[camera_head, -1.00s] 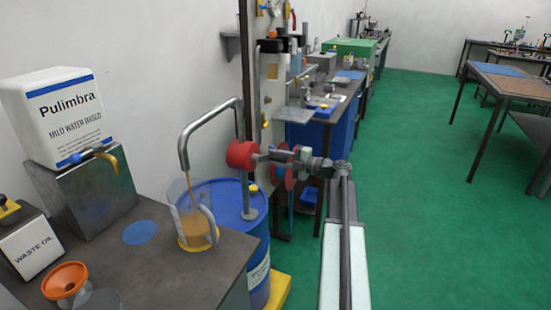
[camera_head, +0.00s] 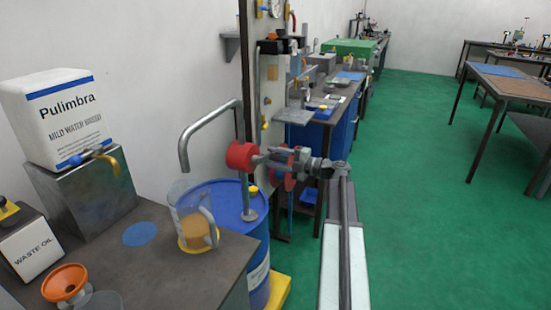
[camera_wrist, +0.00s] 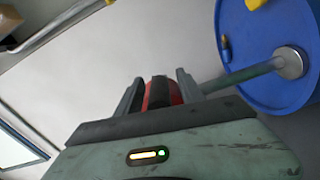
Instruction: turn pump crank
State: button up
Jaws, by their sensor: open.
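The red pump head (camera_head: 241,155) stands on a grey pipe above the blue drum (camera_head: 258,235). Its bent grey spout (camera_head: 208,122) hangs over a clear jug (camera_head: 197,228) holding amber liquid. No stream shows at the spout. My gripper (camera_head: 264,160) is open, just right of the red pump head. In the wrist view my fingers (camera_wrist: 158,90) stand apart, with a red and black part (camera_wrist: 162,92) showing between them. I cannot tell whether they touch it. The crank itself is not clearly distinguishable behind my gripper.
A dark bench (camera_head: 170,275) at left bears a white Pulimbra container (camera_head: 60,115), a waste oil box (camera_head: 30,245) and an orange funnel (camera_head: 66,284). A dark post (camera_head: 246,80) stands behind the pump. The green floor (camera_head: 430,210) at right is open.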

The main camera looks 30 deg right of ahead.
jog(key=v, duration=0.7)
jog(key=shift+s+d, duration=0.25)
jog(key=shift+s, duration=0.1)
